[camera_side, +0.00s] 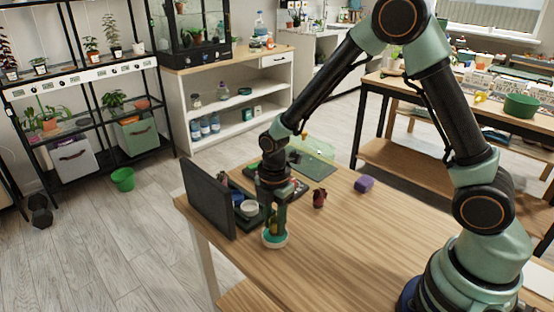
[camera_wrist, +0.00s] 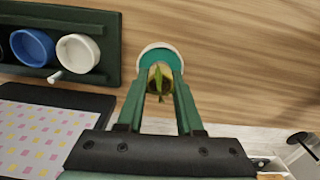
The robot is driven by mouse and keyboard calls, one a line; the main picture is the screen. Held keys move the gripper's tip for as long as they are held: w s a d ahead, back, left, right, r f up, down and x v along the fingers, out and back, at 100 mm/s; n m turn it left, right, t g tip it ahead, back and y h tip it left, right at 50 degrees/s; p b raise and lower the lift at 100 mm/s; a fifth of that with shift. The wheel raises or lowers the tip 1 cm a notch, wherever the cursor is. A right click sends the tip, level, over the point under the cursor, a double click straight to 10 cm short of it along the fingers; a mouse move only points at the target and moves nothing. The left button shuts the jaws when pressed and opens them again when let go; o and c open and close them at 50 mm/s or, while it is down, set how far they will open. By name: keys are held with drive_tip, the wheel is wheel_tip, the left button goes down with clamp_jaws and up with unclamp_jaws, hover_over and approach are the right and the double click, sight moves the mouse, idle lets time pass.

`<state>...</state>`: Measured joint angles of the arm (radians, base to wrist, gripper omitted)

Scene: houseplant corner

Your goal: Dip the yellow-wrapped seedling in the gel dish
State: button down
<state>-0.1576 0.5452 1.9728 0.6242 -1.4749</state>
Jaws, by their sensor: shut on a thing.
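My gripper (camera_side: 273,222) points straight down near the left front edge of the wooden table. In the wrist view my gripper (camera_wrist: 160,88) is shut on the seedling (camera_wrist: 160,76), whose green leaves and yellowish wrap show between the fingers. In the side view a bit of yellow shows between the fingers. The gel dish (camera_wrist: 161,48), a round white-rimmed dish with teal gel, lies directly beneath the seedling; it also shows under the fingertips in the side view (camera_side: 275,241). The seedling's lower end is hidden, so I cannot tell how deep it reaches.
A dark upright panel (camera_side: 208,197) stands close left of the gripper. A dark green rack (camera_wrist: 100,22) holds a blue cup (camera_wrist: 33,46) and a white cup (camera_wrist: 78,50). A dark red object (camera_side: 319,198) and a purple block (camera_side: 364,184) stand to the right. The table's right front is clear.

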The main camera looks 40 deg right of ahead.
drive_tip(key=shift+f, duration=0.5)
idle(0.5)
drive_tip(key=shift+r, duration=0.1)
idle(0.4)
drive_tip(key=shift+r, duration=2.95)
